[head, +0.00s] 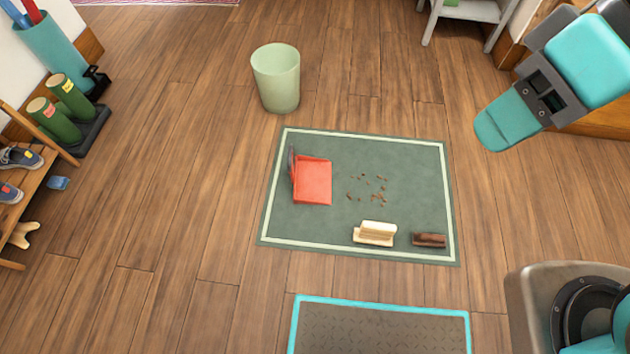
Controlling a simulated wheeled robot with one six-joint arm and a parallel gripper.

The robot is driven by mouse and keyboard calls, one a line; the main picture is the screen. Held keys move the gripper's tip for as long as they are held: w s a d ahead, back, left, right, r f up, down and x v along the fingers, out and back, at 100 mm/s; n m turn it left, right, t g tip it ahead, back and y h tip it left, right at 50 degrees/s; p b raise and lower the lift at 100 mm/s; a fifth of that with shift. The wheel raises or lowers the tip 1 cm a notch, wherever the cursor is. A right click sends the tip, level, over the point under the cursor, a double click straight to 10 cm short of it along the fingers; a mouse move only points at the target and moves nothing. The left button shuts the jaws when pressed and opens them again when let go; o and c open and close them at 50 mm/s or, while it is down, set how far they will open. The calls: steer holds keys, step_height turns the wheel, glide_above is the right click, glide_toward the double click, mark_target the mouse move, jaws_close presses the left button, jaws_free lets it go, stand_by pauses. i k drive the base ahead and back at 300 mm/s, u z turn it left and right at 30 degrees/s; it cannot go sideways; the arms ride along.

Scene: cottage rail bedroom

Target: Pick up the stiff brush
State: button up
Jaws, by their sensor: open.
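Two brush-like things lie on a green mat (350,232) with a pale border. One is a cream block-shaped brush (376,233) near the mat's front edge. The other is a smaller dark brown brush (429,240) just to its right, near the front right corner. I cannot tell from their look which is the stiff one. My gripper (497,132) is at the upper right, in the air, well apart from both brushes. It is open, and nothing shows in it; its fingers are seen from one side.
A red dustpan (313,182) lies on the mat's left part, with brown crumbs (370,188) beside it. A pale green bin (277,80) stands behind the mat. Boots (55,120) and a shoe bench (40,175) are at the left. A grey stand (465,12) is at the back. Wooden floor around the mat is mostly clear.

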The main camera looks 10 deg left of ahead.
mark_target(375, 234)
steer(key=k, duration=0.35)
steer(key=u, duration=0.75)
steer(key=i, duration=0.25)
steer(key=u, duration=1.65)
steer(key=i, duration=0.6)
steer(key=z, duration=2.45)
